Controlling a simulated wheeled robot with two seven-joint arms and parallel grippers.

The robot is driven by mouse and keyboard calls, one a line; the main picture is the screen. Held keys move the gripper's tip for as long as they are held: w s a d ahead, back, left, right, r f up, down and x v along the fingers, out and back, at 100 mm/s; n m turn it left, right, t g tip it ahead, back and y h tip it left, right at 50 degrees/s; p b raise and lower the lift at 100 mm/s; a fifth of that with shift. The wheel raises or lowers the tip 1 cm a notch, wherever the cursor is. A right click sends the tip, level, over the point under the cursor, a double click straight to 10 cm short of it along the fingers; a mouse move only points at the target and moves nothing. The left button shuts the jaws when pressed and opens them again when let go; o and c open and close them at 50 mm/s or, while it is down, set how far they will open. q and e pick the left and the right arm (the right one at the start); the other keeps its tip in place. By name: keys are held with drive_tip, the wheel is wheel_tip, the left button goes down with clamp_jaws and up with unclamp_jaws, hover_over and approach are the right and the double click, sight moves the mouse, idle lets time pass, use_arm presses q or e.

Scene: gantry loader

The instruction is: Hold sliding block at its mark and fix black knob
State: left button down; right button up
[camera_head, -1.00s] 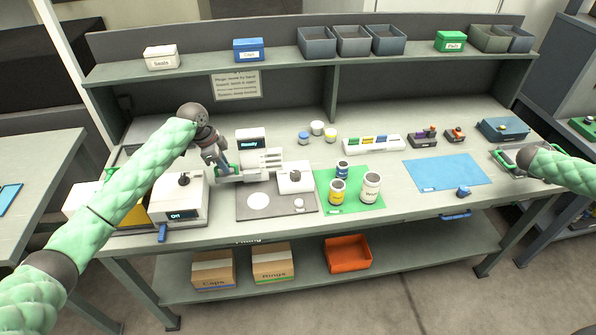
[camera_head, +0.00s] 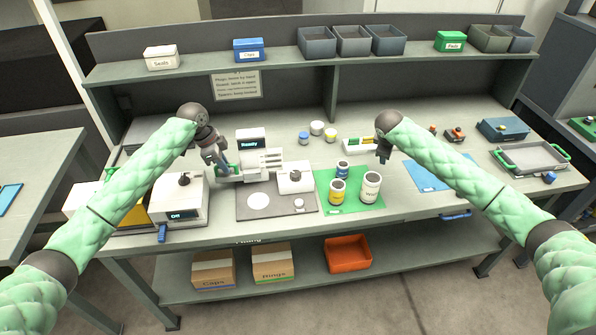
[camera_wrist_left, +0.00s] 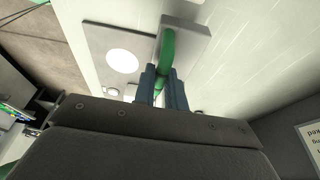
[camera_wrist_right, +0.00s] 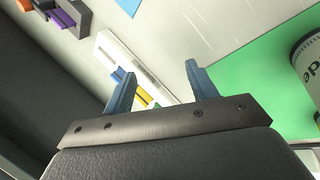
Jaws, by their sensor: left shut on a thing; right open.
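The gantry loader (camera_head: 262,164) stands on the bench at left of centre, with a "Ready" display behind it. A white block (camera_head: 289,184) at its right end carries a small dark knob (camera_head: 296,175). My left gripper (camera_head: 226,172) is shut on a green handle at the loader's left side. The green handle (camera_wrist_left: 167,47) shows between the fingers in the left wrist view, attached to a grey bar. My right gripper (camera_head: 384,157) is open and empty above the bench, right of the loader; its spread fingers (camera_wrist_right: 160,75) also show in the right wrist view.
A grey plate (camera_head: 262,210) lies before the loader. Several cans stand around a green mat (camera_head: 323,205). A white rack (camera_head: 352,146) with coloured pieces is beneath my right gripper. A blue mat (camera_head: 418,178) and a tray with green handles (camera_head: 528,170) lie at right.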

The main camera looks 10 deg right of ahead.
use_arm(q)
drive_tip(key=shift+r, duration=0.1)
use_arm(e)
drive_tip(key=a+r+n+y, duration=0.1)
drive_tip(key=a+r+y, duration=0.35)
drive_tip(key=a, duration=1.15)
drive_tip(key=n+g+y, duration=0.3)
drive_tip(key=n, duration=0.1)
approach(297, 173)
drive_tip(key=v, duration=0.3)
drive_tip(key=shift+y, duration=0.25)
drive_tip(key=x, duration=1.1)
drive_tip(key=shift+f, duration=0.45)
drive_tip(key=c, duration=1)
